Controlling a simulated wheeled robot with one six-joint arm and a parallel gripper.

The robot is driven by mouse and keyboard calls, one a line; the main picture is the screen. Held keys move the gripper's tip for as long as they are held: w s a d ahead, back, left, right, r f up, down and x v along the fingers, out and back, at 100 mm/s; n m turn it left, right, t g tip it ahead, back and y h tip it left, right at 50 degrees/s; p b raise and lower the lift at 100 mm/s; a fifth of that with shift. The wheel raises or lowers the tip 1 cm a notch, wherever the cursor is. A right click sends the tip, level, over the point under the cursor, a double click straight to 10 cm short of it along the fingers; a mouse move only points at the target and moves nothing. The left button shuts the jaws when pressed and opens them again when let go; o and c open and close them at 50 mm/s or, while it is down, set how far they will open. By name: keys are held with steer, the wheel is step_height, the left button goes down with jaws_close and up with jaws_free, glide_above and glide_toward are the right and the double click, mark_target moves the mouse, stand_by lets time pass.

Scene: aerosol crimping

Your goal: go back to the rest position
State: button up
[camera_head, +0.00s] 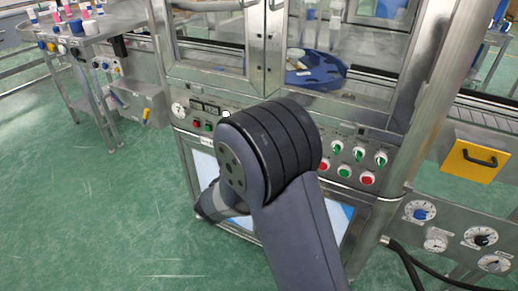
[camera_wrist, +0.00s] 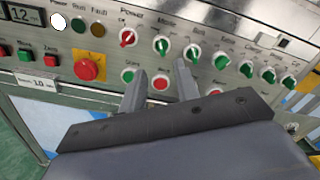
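My gripper (camera_wrist: 160,90) shows in the wrist view with its two fingers apart and nothing between them. Its fingertips are in front of the machine's control panel (camera_wrist: 225,30), close to a green button (camera_wrist: 128,76) and a red button (camera_wrist: 160,83). I cannot tell whether a finger touches the panel. In the head view my arm covers the middle of the control panel (camera_head: 345,140), and my gripper's fingers are hidden.
The crimping machine stands ahead, with glass doors and a blue round carrier (camera_head: 318,72) inside. A yellow drawer front (camera_head: 475,156) and gauges (camera_head: 480,237) are at right. A bench with bottles (camera_head: 85,28) is at upper left. The green floor (camera_head: 90,210) at left is clear.

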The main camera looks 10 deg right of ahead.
steer(key=x, duration=1.1)
steer(key=shift+m, duration=0.3)
steer(key=shift+s+a+r, duration=0.1)
